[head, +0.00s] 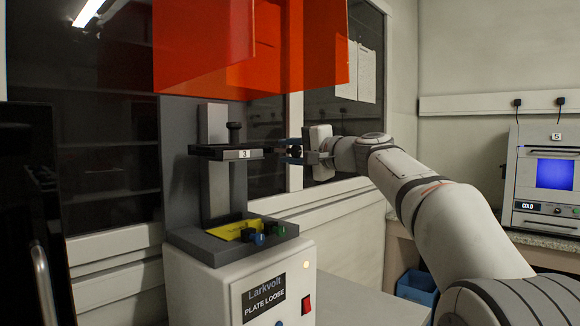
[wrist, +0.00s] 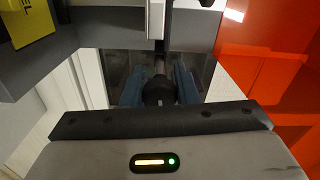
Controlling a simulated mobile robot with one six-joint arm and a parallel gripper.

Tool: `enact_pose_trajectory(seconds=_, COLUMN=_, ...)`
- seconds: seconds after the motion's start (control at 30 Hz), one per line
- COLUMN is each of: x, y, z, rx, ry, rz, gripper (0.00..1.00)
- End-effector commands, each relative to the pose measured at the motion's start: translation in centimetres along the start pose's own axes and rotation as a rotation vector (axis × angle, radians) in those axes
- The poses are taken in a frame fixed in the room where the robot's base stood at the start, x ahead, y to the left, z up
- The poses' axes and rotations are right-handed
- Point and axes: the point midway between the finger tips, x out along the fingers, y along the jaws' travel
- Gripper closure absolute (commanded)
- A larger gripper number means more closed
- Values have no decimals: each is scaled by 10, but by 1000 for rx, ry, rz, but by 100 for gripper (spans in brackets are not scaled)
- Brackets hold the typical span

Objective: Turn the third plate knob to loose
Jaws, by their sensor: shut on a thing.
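The dark plate marked 3 (head: 205,151) sits level on the grey upright of a white machine. My gripper (head: 287,152) reaches in from the right at the plate's right end. In the wrist view, its two blue fingers are shut on a dark round knob (wrist: 158,92), with a thin shaft running from it toward the machine. In the head view the fingers mostly hide this knob. Another black knob (head: 234,132) stands upright on top of the plate.
An orange shield (head: 200,50) hangs just above the plate and shows at right in the wrist view (wrist: 262,75). A yellow piece (head: 234,229) and blue and green knobs (head: 279,230) are on the machine's base. A white device (head: 545,180) stands far right.

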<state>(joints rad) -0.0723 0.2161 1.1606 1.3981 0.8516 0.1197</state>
Motion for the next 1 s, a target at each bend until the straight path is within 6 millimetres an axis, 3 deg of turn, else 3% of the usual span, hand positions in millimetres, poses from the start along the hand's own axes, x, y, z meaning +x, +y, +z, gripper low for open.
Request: enact_pose_trajectory(seconds=1.0, x=1, y=3, z=1, rx=-952, ry=-3, rz=-1, gripper=96)
